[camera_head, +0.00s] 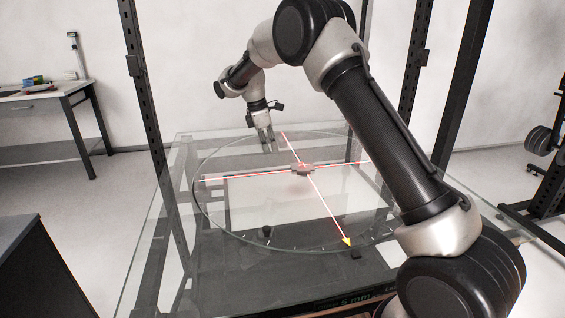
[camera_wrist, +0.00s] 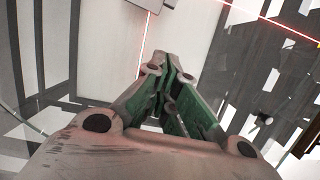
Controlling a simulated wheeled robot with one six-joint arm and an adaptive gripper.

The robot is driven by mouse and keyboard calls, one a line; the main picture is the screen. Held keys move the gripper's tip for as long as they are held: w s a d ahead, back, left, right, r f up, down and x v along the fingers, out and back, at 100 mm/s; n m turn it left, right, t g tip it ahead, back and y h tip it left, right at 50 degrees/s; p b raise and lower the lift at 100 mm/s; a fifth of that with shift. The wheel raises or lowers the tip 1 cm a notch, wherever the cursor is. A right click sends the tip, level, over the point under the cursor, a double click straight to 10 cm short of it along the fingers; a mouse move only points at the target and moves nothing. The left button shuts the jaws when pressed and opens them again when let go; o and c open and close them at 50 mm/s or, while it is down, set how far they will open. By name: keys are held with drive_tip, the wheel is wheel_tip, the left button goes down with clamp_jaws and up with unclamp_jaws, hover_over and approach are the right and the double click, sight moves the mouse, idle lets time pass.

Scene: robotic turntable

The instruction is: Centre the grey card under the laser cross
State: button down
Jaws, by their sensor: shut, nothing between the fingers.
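The small grey card (camera_head: 302,170) lies on the round glass turntable (camera_head: 213,222), right where the two red laser lines (camera_head: 326,207) cross. I cannot tell how exactly its middle matches the crossing. My gripper (camera_head: 268,147) is above the back left part of the turntable, pointing down, to the left of the card and apart from it. In the wrist view my gripper (camera_wrist: 170,62) has its fingers shut with nothing between them. A small grey piece, likely the card's edge (camera_wrist: 148,5), shows at the top of that view, cut off, with red lines reaching it.
A yellow pointer (camera_head: 346,242) sits at the turntable's front rim. A dark knob (camera_head: 266,232) is at the front left. Dark upright posts (camera_head: 147,90) frame the glass table. A desk (camera_head: 50,100) stands far left. Most of the turntable is clear.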

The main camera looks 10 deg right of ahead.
sight(294, 175)
drive_tip(key=x, duration=0.9)
drive_tip(key=shift+d+f, duration=0.1)
drive_tip(key=shift+f, duration=0.25)
drive_tip(key=d, duration=0.2)
drive_tip(key=shift+d, duration=1)
drive_tip(key=shift+d, duration=0.1)
drive_tip(key=shift+d, duration=0.8)
drive_tip(key=shift+r, duration=0.1)
